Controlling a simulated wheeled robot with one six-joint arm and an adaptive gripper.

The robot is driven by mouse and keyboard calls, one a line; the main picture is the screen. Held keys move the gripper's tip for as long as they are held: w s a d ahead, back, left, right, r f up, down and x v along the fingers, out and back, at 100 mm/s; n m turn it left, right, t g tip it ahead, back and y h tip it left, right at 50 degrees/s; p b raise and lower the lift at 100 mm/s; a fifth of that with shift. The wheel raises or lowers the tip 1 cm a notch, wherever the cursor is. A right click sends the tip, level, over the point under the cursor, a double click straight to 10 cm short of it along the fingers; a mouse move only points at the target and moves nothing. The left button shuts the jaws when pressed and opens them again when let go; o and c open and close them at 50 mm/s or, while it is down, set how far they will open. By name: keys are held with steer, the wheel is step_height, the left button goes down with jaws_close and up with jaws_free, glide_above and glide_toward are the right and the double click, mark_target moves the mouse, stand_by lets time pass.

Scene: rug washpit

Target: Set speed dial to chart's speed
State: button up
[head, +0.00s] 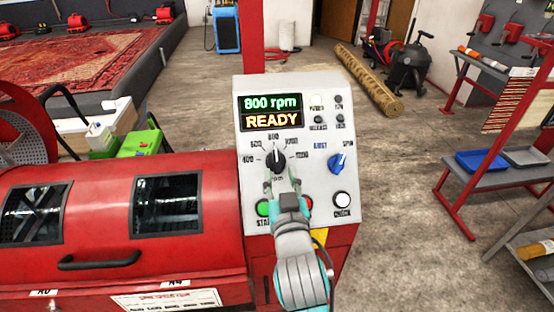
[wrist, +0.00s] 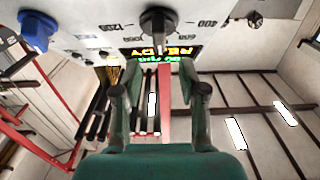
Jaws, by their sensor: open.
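The black speed dial (head: 276,160) is on the sloped control panel (head: 318,208), its pointer up near the 800 mark. The display (head: 271,112) reads "800 rpm" in green and "READY" in orange. My gripper (head: 283,183) is just below the dial and partly hides its lower side. In the wrist view my gripper (wrist: 160,90) is open and empty, with the dial (wrist: 157,22) ahead, between the fingers' lines and apart from them. A white chart (head: 168,300) is on the red machine's front, cut by the frame's bottom; its small print is unreadable.
A blue knob (head: 338,163) sits right of the dial, with a white button (head: 342,200) below it.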

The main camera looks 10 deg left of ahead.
mark_target(277, 157)
steer(key=shift+x, duration=3.1)
jaws_close()
